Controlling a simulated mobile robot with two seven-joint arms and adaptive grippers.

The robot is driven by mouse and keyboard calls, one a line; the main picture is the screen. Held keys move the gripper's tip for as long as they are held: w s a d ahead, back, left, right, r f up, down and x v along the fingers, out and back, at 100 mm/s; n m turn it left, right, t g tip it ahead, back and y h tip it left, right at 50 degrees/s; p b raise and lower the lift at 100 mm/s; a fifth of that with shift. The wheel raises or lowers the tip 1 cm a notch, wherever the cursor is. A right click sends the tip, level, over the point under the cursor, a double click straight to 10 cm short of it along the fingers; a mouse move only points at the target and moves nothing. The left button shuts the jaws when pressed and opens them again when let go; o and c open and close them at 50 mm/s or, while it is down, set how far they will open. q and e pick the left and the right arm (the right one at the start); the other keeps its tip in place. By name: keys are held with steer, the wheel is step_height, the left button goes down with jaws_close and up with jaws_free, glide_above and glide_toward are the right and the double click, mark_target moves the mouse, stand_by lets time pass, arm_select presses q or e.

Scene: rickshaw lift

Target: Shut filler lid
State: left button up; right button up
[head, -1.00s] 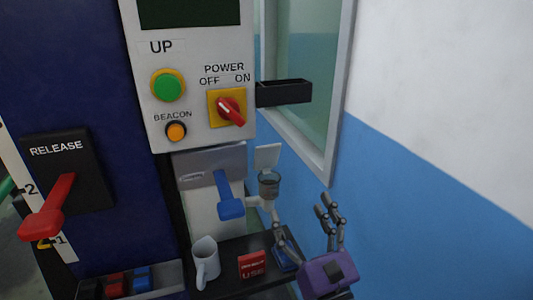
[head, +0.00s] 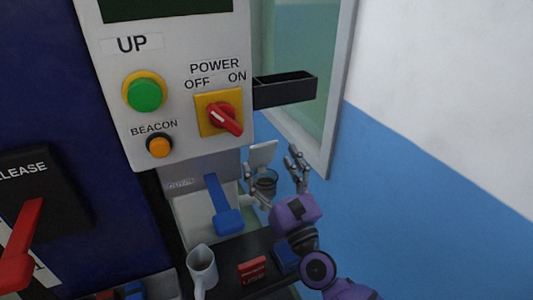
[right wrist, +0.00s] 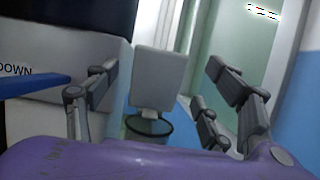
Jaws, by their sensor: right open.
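The filler lid (head: 262,154) is a pale square flap standing raised above the round dark-rimmed filler cup (head: 265,183), beside the wall panel. In the right wrist view the lid (right wrist: 155,78) stands upright behind the cup rim (right wrist: 148,130), between my spread fingers. My right gripper (head: 276,172), with a purple body, is open and empty. It is close to the cup, at its right and front. I cannot tell whether a finger touches the cup or lid. In the right wrist view the gripper (right wrist: 165,75) frames the lid. My left gripper is not in view.
A blue lever (head: 225,208) is just left of the filler. A black open holder (head: 285,89) juts out above right.

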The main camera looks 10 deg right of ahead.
mark_target(262, 155)
steer(key=shift+x, duration=1.1)
